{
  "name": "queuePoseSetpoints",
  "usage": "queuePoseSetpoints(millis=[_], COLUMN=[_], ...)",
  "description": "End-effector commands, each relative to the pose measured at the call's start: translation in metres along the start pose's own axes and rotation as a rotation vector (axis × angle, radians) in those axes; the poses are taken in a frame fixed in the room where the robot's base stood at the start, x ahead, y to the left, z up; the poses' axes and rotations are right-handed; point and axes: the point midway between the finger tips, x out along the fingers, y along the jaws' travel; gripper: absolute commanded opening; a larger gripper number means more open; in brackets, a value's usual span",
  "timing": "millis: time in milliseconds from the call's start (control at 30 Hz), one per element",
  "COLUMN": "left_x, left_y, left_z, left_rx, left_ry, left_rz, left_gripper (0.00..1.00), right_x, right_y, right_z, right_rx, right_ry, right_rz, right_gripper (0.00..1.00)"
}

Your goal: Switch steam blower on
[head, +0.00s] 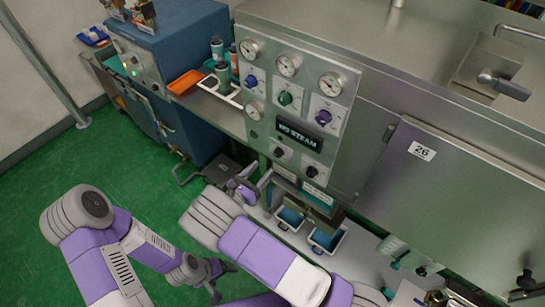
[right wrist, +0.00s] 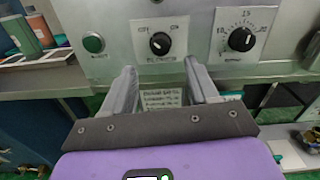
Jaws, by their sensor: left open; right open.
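The steam panel (head: 300,100) stands upright with gauges, coloured knobs and a dark display (head: 298,135) reading "NO STEAM". The black blower knob (right wrist: 160,43), marked OFF and ON, is near the middle of the right wrist view; its small white mark is too small to read surely. It also shows low on the panel in the head view (head: 278,152). My right gripper (right wrist: 160,70) is open and empty, its fingertips just below the knob in the wrist view, apparently apart from it. My left gripper (head: 217,282) is open and empty, low over the green floor.
A green button (right wrist: 93,43) is left of the blower knob and a black dial (right wrist: 242,39) is right of it. Blue-lined trays (head: 327,240) sit below the panel. A blue machine (head: 175,60) stands at left. Green floor (head: 125,165) is free there.

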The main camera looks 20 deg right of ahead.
Motion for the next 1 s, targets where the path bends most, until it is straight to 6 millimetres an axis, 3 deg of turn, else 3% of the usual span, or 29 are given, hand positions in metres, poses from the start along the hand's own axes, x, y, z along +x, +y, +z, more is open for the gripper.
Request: queuePoseSetpoints(millis=[400, 800, 833, 1000], left_x=[-0.002, -0.002, -0.002, -0.002], left_y=[0.001, 0.001, 0.001, 0.001], left_z=[0.000, 0.000, 0.000, 0.000], left_rx=[0.000, 0.000, 0.000, 0.000], left_ry=[0.000, 0.000, 0.000, 0.000], left_rz=[0.000, 0.000, 0.000, 0.000], left_gripper=[0.84, 0.84, 0.84, 0.84], right_x=[0.060, 0.071, 0.071, 0.071], right_y=[0.000, -0.001, -0.001, -0.001], right_z=[0.000, 0.000, 0.000, 0.000], right_rx=[0.000, 0.000, 0.000, 0.000], right_ry=[-0.001, -0.001, -0.001, 0.000], right_rz=[-0.001, -0.001, -0.001, -0.001], right_gripper=[0.59, 0.59, 0.57, 0.31])
